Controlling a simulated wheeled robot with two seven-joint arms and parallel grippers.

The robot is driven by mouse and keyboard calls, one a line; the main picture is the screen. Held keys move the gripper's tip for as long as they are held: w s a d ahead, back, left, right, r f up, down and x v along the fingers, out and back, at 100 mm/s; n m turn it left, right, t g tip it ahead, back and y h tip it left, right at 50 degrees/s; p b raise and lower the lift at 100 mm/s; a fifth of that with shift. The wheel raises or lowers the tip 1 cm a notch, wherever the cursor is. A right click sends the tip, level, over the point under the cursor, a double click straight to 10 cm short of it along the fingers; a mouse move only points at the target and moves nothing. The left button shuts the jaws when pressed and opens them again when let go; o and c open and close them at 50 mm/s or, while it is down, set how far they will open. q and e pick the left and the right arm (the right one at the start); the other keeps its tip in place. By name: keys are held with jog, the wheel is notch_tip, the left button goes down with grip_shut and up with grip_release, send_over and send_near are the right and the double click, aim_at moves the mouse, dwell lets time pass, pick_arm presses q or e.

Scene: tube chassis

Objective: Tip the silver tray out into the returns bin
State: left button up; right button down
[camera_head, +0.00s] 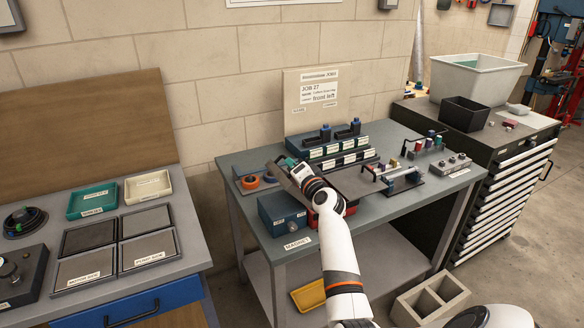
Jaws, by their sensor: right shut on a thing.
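My right gripper (292,174) reaches over the middle workbench and is shut on a grey, flat-sided thing (281,178) that looks like the silver tray. The tray is steeply tilted and partly hidden by the gripper; a bit of green shows at its upper edge. I cannot tell what is in it. A blue box (279,214) with small labels stands just below it at the bench's front left. A red container (318,220) shows partly behind my wrist. I cannot read which container is the returns bin. My left gripper is not in view.
The workbench (303,253) also holds an orange ring (248,182), a labelled rack (340,151) and a small fixture (398,177). A job board (311,100) stands behind. A white bin (464,80) and black bin (465,113) sit on the right cabinet. Trays fill the left bench.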

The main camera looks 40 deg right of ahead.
jog(key=shift+r, duration=0.15)
jog(key=c, duration=1.5)
grip_release()
jog(key=shift+s+a+f, duration=0.15)
jog(key=shift+s+f, duration=0.05)
jog(key=shift+s, duration=0.2)
jog(key=b+v, duration=0.1)
jog(key=v, duration=1)
jog(key=shift+r+b, duration=0.15)
jog(key=shift+b, duration=0.15)
jog(key=shift+a, duration=0.1)
